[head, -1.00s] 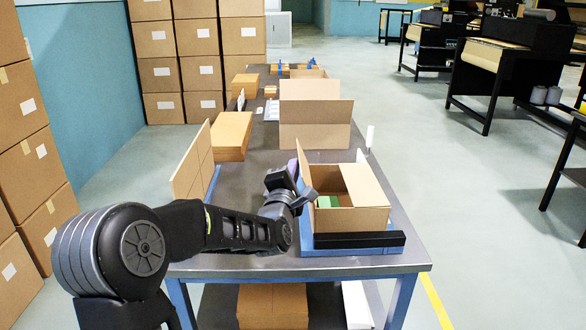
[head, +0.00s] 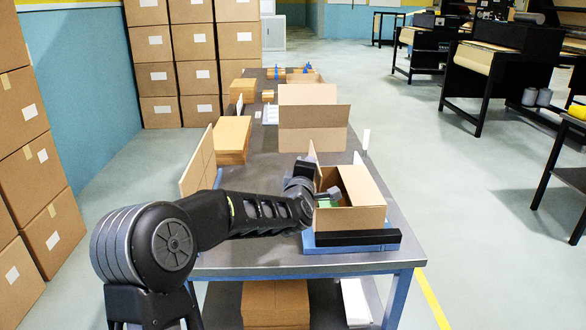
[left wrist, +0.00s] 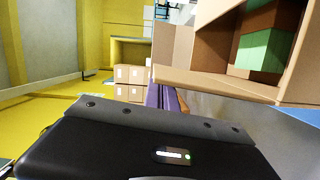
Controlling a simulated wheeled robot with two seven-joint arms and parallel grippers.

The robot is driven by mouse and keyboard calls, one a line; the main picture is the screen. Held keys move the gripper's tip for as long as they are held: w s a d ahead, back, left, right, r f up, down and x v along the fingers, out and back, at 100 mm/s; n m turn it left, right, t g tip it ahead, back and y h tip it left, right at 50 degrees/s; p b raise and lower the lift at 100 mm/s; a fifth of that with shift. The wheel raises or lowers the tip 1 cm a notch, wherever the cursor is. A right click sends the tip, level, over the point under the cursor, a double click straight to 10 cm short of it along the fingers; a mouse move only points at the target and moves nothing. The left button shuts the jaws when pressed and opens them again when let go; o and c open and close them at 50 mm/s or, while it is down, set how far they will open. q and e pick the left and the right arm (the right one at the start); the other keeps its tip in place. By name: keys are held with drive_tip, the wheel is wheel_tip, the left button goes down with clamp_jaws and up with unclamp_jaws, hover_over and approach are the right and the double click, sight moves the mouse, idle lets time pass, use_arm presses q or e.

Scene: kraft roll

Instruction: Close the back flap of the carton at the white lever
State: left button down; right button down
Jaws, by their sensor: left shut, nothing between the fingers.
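The near carton (head: 360,217) sits on a blue fixture (head: 345,247) at the table's front, by an upright white lever (head: 366,139). Its left flap (head: 316,160) stands up; a panel on its right side (head: 366,186) lies nearly flat. A green item (head: 324,204) is inside and also shows in the left wrist view (left wrist: 265,50). My left gripper (head: 334,193) is shut and empty, at the carton's left side, with its tips over the near left edge. Whether it touches the carton is unclear. Which panel is the back flap is hard to tell. My right gripper is out of view.
A black bar (head: 352,238) runs along the fixture's front. Another open carton (head: 313,128) stands farther back. A tall cardboard panel (head: 198,165) and stacked flat cardboard (head: 233,135) are at the left. The table's right strip is clear.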

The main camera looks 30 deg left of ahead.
use_arm(q)
drive_tip(key=w+d+f+m+g+p, duration=0.1)
drive_tip(key=d+m+p, duration=0.1)
drive_tip(key=m+p, duration=0.2)
drive_tip(key=w+d+f+m+g+y+p, duration=0.1)
drive_tip(key=w+d+m+p, duration=0.1)
drive_tip(key=m+p, duration=0.2)
drive_tip(key=w+d+f+m+g+p, duration=0.1)
drive_tip(key=w+d+f+m+p, duration=0.1)
drive_tip(key=m+p, duration=0.2)
drive_tip(key=shift+w+d+g+y+p, duration=0.15)
drive_tip(key=shift+d+g+y+p, duration=0.25)
drive_tip(key=shift+p, duration=0.9)
drive_tip(key=shift+w+f+m, duration=0.1)
drive_tip(key=shift+f+m, duration=0.35)
drive_tip(key=shift+m, duration=0.05)
drive_tip(key=shift+f, duration=0.35)
drive_tip(key=shift+d, duration=0.1)
